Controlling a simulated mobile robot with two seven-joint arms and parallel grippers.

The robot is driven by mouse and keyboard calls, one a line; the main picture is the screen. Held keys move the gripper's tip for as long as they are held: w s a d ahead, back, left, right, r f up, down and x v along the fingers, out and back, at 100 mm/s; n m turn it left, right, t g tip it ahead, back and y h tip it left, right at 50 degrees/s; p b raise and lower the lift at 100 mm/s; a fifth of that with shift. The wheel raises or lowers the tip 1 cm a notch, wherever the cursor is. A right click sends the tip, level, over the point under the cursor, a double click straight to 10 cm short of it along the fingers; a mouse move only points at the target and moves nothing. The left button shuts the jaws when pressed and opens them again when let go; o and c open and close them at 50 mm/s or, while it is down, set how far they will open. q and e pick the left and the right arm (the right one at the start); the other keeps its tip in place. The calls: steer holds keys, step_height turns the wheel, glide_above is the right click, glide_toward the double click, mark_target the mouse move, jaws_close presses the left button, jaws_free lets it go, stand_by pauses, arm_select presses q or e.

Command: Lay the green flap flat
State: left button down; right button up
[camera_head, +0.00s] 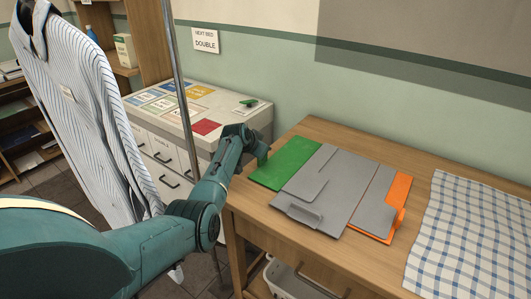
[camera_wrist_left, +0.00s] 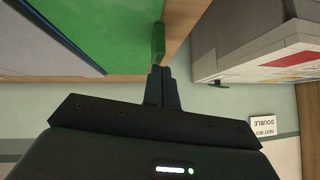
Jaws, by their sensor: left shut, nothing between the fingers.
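The green flap (camera_head: 284,164) lies flat, as far as I can see, on the wooden table at the left side of a grey folding board (camera_head: 325,185). It also fills the upper left of the left wrist view (camera_wrist_left: 115,35), with a small upright green tab (camera_wrist_left: 158,42) at its edge. My left gripper (camera_head: 260,147) is at the flap's outer left edge, by the tab. In the left wrist view its fingers (camera_wrist_left: 163,72) are shut together and empty, close to the tab; I cannot tell whether they touch it. My right gripper is not in view.
An orange flap (camera_head: 399,190) shows at the board's right, partly under grey. A checked cloth (camera_head: 475,235) lies on the table's right. A cabinet (camera_head: 225,100) with coloured cards stands behind my arm. A striped shirt (camera_head: 75,100) and metal pole (camera_head: 182,90) stand left.

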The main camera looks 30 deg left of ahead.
arm_select(q)
steer(key=shift+a+f, duration=0.15)
steer(key=shift+f, duration=0.1)
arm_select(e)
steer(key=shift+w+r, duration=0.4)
arm_select(q)
steer(key=shift+s+r, duration=0.35)
steer(key=p+v, duration=0.1)
steer(key=v, duration=0.5)
steer(key=shift+r+p, duration=0.35)
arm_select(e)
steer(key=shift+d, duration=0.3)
arm_select(q)
steer(key=shift+s, duration=0.15)
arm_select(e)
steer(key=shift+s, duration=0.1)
